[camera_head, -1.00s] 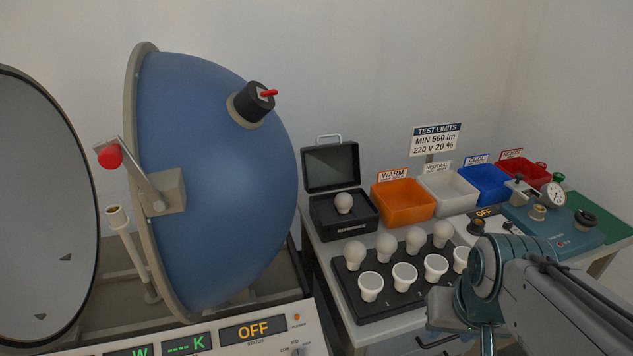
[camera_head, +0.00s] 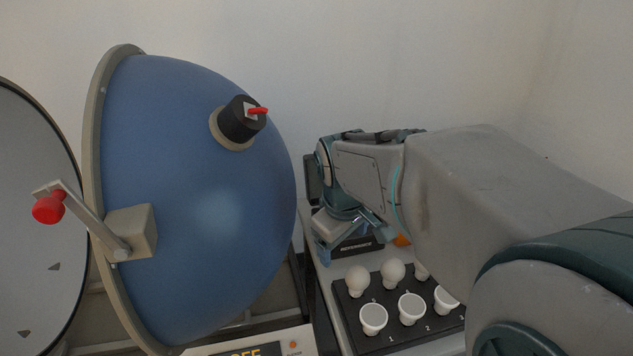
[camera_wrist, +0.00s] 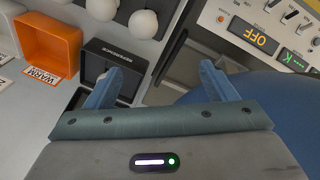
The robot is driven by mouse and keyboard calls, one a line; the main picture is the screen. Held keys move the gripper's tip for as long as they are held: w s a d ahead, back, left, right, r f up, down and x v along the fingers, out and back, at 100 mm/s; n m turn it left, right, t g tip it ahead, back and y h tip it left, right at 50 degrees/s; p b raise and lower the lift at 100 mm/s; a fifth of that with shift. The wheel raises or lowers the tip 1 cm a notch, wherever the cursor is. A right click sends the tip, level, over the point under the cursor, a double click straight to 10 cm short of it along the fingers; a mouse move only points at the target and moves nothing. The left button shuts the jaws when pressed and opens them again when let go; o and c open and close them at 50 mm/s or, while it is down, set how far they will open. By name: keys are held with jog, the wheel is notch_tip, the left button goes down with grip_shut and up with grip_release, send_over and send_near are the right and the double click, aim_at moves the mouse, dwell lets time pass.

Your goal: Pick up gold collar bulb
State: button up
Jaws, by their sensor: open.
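My gripper (camera_head: 348,240) is open and hangs over the black reference case (camera_head: 360,246) beside the blue sphere. In the wrist view my gripper (camera_wrist: 161,68) shows two blue fingers spread apart with nothing held between them. White bulbs (camera_head: 394,272) stand in the black rack in front of the case; some also show in the wrist view (camera_wrist: 143,23). No gold collar is visible on any bulb, so I cannot tell which one is the gold collar bulb.
The large blue sphere (camera_head: 200,190) stands close to the left of my gripper. White cups (camera_head: 411,308) fill the front row of the rack. An orange bin (camera_wrist: 47,43) lies beside the case. A panel reading OFF (camera_wrist: 252,35) is at the upper right of the wrist view.

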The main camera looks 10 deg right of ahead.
jog(key=w+d+f+n+y+p, duration=0.1)
jog(key=w+d+n, duration=0.35)
jog(key=w, duration=0.25)
jog(key=w+d+f+n+p, duration=0.25)
jog(key=w+n, duration=0.25)
jog(key=w, duration=0.3)
jog(key=w+d+n+y+p, duration=0.1)
jog(key=w+d+n, duration=0.35)
jog(key=w, duration=0.25)
jog(key=shift+n, duration=0.3)
jog(key=f, duration=0.2)
jog(key=w+f, duration=0.1)
jog(key=f, duration=0.5)
jog(key=shift+w+a+f, duration=0.1)
jog(key=shift+w+a, duration=0.1)
jog(key=shift+w, duration=0.05)
jog(key=shift+w+a+f+p, duration=0.15)
jog(key=shift+f+p, duration=0.2)
jog(key=shift+f, duration=0.55)
jog(key=shift+w+a+f+p, duration=0.1)
jog(key=shift+w+f+p, duration=0.15)
jog(key=shift+f, duration=0.65)
jog(key=shift+w+a+f+p, duration=0.1)
jog(key=shift+f+p, duration=0.3)
jog(key=shift+f, duration=0.5)
jog(key=c, duration=1.1)
